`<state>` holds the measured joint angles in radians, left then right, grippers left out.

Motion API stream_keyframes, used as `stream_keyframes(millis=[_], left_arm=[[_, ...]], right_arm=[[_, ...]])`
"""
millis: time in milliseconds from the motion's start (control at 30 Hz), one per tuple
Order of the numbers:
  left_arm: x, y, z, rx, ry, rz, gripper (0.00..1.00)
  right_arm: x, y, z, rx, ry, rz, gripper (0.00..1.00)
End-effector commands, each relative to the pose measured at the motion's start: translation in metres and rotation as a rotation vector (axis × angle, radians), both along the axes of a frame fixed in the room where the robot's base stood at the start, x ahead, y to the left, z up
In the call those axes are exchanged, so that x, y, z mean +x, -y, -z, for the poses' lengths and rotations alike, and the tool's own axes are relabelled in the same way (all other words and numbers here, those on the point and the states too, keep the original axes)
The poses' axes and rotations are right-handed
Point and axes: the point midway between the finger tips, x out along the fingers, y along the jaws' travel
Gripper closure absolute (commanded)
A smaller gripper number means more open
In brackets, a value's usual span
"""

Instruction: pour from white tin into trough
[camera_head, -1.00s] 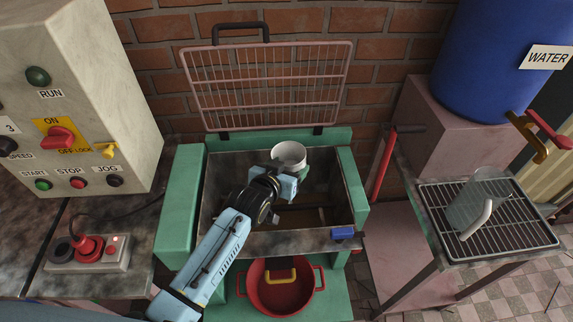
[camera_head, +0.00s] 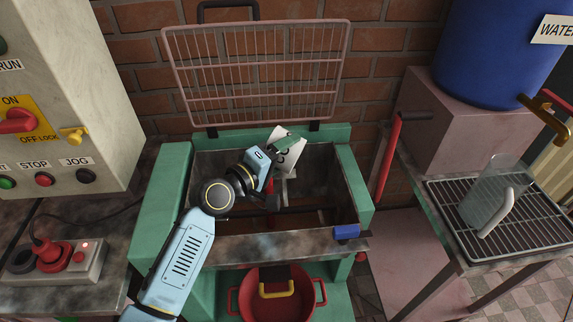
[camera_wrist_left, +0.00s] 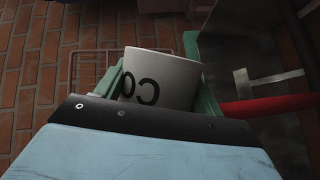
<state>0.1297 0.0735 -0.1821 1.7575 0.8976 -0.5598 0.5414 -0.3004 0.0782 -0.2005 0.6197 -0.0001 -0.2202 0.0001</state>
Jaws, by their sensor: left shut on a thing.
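The white tin (camera_head: 291,152) is tilted well over above the back of the trough (camera_head: 330,182). Dark lettering shows on its side. My left gripper (camera_head: 280,148) is shut on the tin, with a green finger across it in the head view. In the left wrist view the tin (camera_wrist_left: 165,78) sits between the green fingers (camera_wrist_left: 188,70). The tin's mouth is turned away from the head camera, so I cannot see its contents. The trough is an open metal box in a green frame, with shafts and paddles inside. My right gripper is not in view.
A raised wire guard (camera_head: 255,72) stands behind the trough. A control cabinet (camera_head: 75,75) is at left and a red pot (camera_head: 277,300) below. At right are a glass jug (camera_head: 490,200) on a rack and a blue water barrel (camera_head: 490,45).

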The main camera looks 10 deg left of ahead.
Motion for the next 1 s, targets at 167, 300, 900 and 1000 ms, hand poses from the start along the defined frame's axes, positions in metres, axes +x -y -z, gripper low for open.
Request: stream_keyframes(millis=[167, 300, 900, 1000], left_arm=[[0.002, -0.007, 0.004, -0.201, -0.040, -0.001, 0.60], [0.003, -0.012, 0.003, -0.320, -0.067, 0.000, 0.60], [0.004, -0.019, -0.001, -0.484, -0.104, 0.001, 0.60], [0.004, -0.019, -0.001, -0.484, -0.104, 0.001, 0.60]], right_arm=[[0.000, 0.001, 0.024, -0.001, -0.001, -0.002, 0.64], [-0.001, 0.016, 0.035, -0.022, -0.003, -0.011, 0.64], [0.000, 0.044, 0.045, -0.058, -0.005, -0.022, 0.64], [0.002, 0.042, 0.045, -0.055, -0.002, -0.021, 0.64]])
